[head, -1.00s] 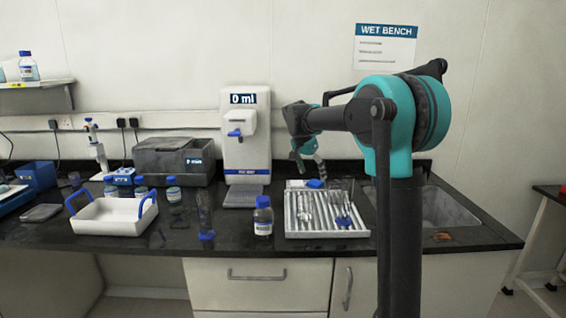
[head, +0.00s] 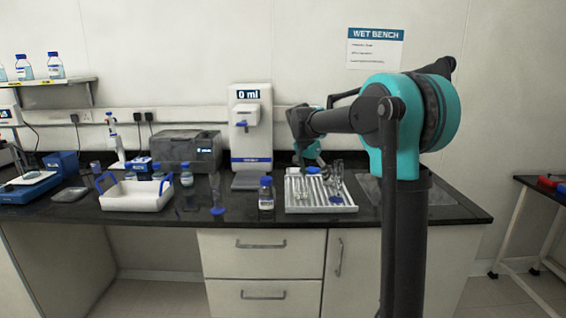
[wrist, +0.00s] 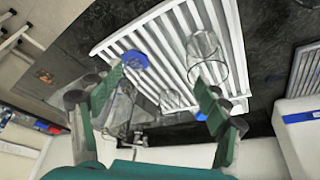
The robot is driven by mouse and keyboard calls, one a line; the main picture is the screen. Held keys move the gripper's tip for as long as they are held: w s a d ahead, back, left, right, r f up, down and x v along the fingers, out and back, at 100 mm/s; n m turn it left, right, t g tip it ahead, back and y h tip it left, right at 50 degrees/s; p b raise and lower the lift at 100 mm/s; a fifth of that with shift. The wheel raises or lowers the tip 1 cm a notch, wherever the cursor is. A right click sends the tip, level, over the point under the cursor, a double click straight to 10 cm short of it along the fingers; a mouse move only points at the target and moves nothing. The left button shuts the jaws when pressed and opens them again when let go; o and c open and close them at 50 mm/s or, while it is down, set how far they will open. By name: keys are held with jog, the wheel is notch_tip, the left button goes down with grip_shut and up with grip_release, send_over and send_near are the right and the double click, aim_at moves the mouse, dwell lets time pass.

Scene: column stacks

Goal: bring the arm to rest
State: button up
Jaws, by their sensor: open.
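My gripper (head: 309,158) hangs from the folded arm above the back of the white ribbed rack (head: 293,202), pointing down. In the wrist view its two green fingers (wrist: 158,85) are spread apart with nothing held between them. The rack (wrist: 165,17) lies beyond the fingers there. My upper arm is bent at the teal joint at the right of the head view.
On the bench left of the rack stand a blue-capped bottle (head: 266,194), a dispenser reading 0 ml (head: 251,135), a white tray with blue handles (head: 135,198) and a grey box (head: 186,150). A sink (head: 440,193) lies right of the rack. Floor in front is clear.

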jog(key=s+d+f+n+y, duration=0.1)
jog(key=s+d+f+n, duration=0.1)
jog(key=s+f, duration=0.5)
jog(key=s+d+f+n+y, duration=0.1)
jog(key=s+d+f+n, duration=0.2)
jog(key=s, duration=1.4)
jog(key=s+d+f+n+t+y, duration=0.1)
jog(key=s+d+f+n, duration=0.1)
jog(key=s+f, duration=1)
jog(key=shift+s+d+n, duration=0.2)
jog(key=shift+s+n, duration=0.05)
jog(key=shift+n, duration=0.55)
